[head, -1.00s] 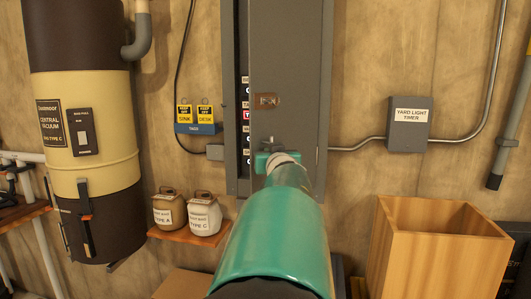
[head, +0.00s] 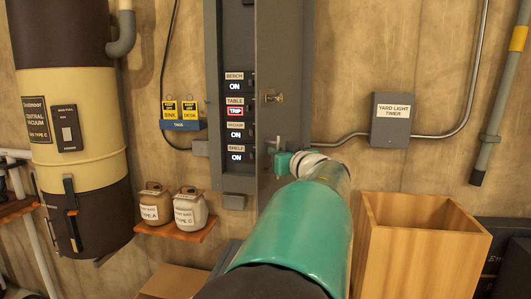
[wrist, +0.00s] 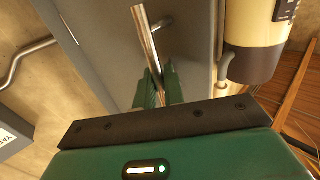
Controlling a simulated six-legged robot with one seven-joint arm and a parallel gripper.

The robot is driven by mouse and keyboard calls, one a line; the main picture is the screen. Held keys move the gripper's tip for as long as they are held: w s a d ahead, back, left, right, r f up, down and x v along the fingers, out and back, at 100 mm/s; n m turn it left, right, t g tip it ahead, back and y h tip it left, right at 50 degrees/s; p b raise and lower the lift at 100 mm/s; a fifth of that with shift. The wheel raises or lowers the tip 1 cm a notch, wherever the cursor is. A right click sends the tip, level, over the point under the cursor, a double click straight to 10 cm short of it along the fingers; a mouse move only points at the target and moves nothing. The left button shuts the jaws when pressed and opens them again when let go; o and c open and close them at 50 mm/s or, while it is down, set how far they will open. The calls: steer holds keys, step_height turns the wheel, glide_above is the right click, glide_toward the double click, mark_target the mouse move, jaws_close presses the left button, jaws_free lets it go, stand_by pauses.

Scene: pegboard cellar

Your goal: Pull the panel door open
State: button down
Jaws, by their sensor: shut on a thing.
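The grey panel door (head: 285,60) stands partly open, its free edge swung out on the left. The panel box (head: 215,75) behind it shows a column of switches (head: 236,120) labelled BENCH, TABLE, VACUUM and SHELF; TABLE reads TRIP, the others ON. My gripper (head: 280,152) is at the door's lower left edge. In the wrist view, the green fingers (wrist: 156,88) are shut on a metal bar handle (wrist: 147,38) on the door face (wrist: 105,40). The fingertips are partly hidden in the head view by my arm.
A wooden bin (head: 420,240) stands at the lower right, and a YARD LIGHT TIMER box (head: 393,125) hangs on the wall. A central vacuum (head: 70,130) is at the left. Two jugs stand on a small shelf (head: 176,233). A cardboard box (head: 172,283) sits below.

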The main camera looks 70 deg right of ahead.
steer(key=shift+s+d+r+n+t+y, duration=0.1)
steer(key=shift+s+n+t+y, duration=0.2)
steer(key=shift+s, duration=0.45)
steer(key=shift+s+d+f+n+t+y, duration=0.1)
steer(key=shift+s+n+t+y, duration=0.3)
steer(key=shift+s, duration=0.4)
steer(key=shift+s+d+r+n+t+y, duration=0.1)
steer(key=shift+s+n+y, duration=0.1)
steer(key=shift+s+y, duration=0.4)
steer(key=shift+s, duration=0.15)
steer(key=c, duration=1.6)
jaws_free()
steer(key=shift+o, duration=0.2)
steer(key=shift+a, duration=0.1)
steer(key=v, duration=1.3)
steer(key=shift+s+a+f, duration=0.2)
steer(key=shift+s+a, duration=0.05)
steer(key=shift+s, duration=0.05)
